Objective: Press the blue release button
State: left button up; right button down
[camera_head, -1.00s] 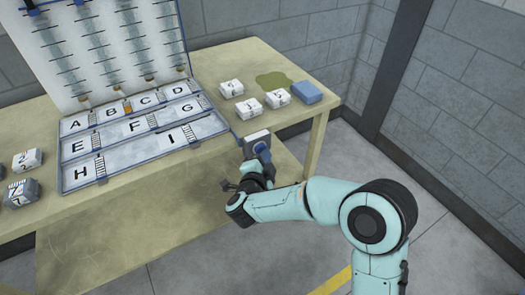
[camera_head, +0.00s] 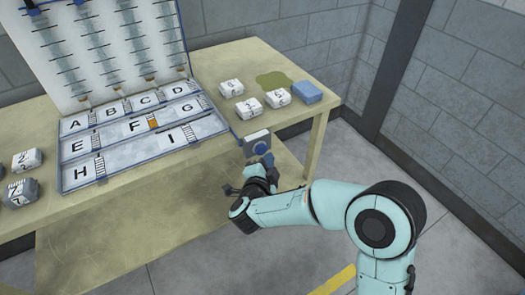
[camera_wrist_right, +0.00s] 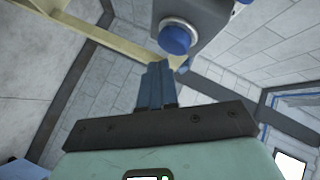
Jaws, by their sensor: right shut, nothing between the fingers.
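The blue release button (camera_head: 260,148) is a round button on a grey box (camera_head: 256,138) at the front edge of the table, right of the lettered board. In the right wrist view the blue button (camera_wrist_right: 175,39) sits in a metal ring, just beyond the fingertips. My right gripper (camera_head: 267,160) is just below and in front of the button; its blue fingers (camera_wrist_right: 157,67) are shut and empty. The tips appear slightly apart from the button. My left gripper is not in view.
The lettered board (camera_head: 146,152) has rows marked A to I, with an orange piece (camera_head: 153,122) near F. Several white numbered blocks (camera_head: 232,88), a blue block (camera_head: 306,92) and a green patch (camera_head: 272,80) are at the table's right end. Grey blocks (camera_head: 21,193) lie at left.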

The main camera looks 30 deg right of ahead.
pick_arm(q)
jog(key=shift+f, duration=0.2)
pick_arm(e)
jog(key=shift+s+d, duration=0.2)
jog(key=shift+s, duration=2.3)
jog(key=s+a+f+n+g+y+p, duration=0.25)
jog(key=s+f+n+y+p, duration=0.2)
jog(key=f, duration=0.55)
jog(key=s+a+f+n+g+y+p, duration=0.2)
jog(key=s+a+f+n+y+p, duration=0.25)
jog(key=f, duration=0.55)
pick_arm(q)
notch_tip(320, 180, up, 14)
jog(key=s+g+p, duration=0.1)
jog(key=p, duration=0.4)
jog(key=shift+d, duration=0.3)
pick_arm(e)
jog(key=s+a+f+n+g+y, duration=0.1)
jog(key=s+a+f+n+g, duration=0.1)
jog(key=s, duration=0.4)
jog(key=s+a+f+n+g+y, duration=0.1)
jog(key=s+f+n+g+y, duration=0.1)
jog(key=s, duration=0.5)
jog(key=s+a+f+n+g+y, duration=0.1)
jog(key=s+a+f+n+g, duration=0.1)
jog(key=s+g, duration=0.2)
jog(key=shift+s+a+n, duration=0.3)
jog(key=shift+s, duration=0.95)
